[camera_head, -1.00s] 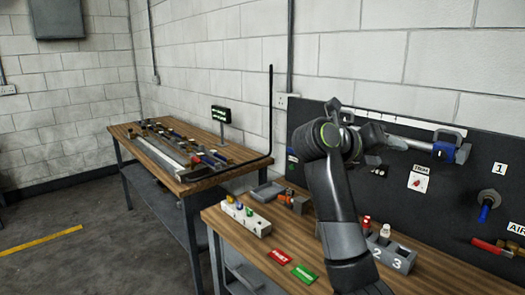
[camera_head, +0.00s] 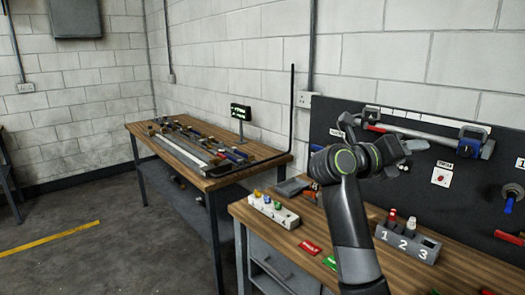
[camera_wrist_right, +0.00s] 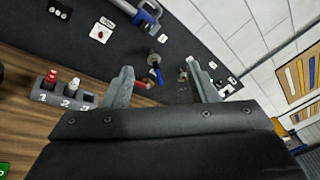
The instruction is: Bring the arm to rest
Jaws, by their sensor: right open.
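My right arm rises from the bottom of the head view, and its gripper (camera_head: 396,152) is in front of the black tool board (camera_head: 460,205). In the right wrist view the two fingers of the gripper (camera_wrist_right: 165,88) stand wide apart with nothing between them. The board, a valve with a blue handle (camera_wrist_right: 156,70) and a red-handled tool lie beyond the fingers. My left gripper is in neither view.
A wooden bench (camera_head: 285,235) holds a grey numbered holder (camera_head: 407,243), a white block with coloured knobs (camera_head: 273,210) and red and green tags. A second bench (camera_head: 215,183) with a rail and tools stands farther back. Floor at left is clear.

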